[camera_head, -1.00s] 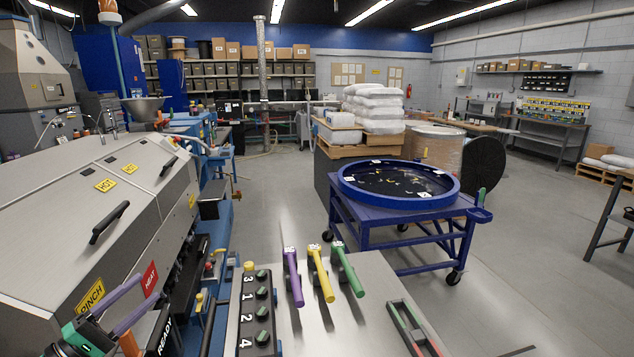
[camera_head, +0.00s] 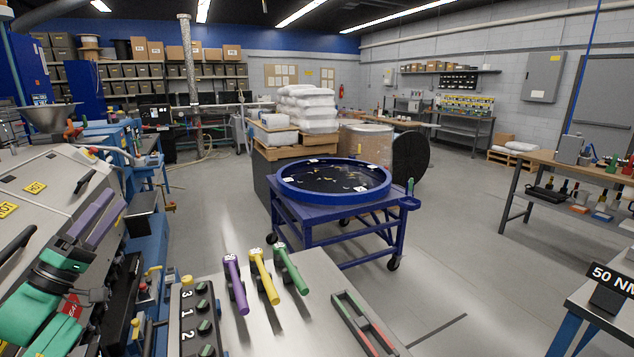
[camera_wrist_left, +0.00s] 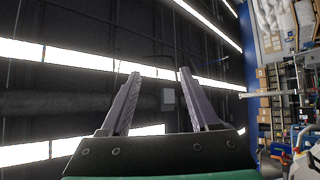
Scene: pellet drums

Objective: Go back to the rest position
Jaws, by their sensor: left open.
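My left gripper (camera_head: 117,199) is at the left of the head view, with its two purple fingers pointing up and right and green parts on the wrist below. It appears in front of the grey machine (camera_head: 40,195) with yellow labels. In the left wrist view my left gripper (camera_wrist_left: 160,76) has its fingers apart with nothing between them. My right gripper is not in view.
A grey bench holds purple (camera_head: 236,285), yellow (camera_head: 264,277) and green (camera_head: 292,269) handles, and a row of numbered knobs (camera_head: 203,306). Beyond it stands a blue cart (camera_head: 345,209) with a round blue tray (camera_head: 290,191). Open floor lies right of the cart.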

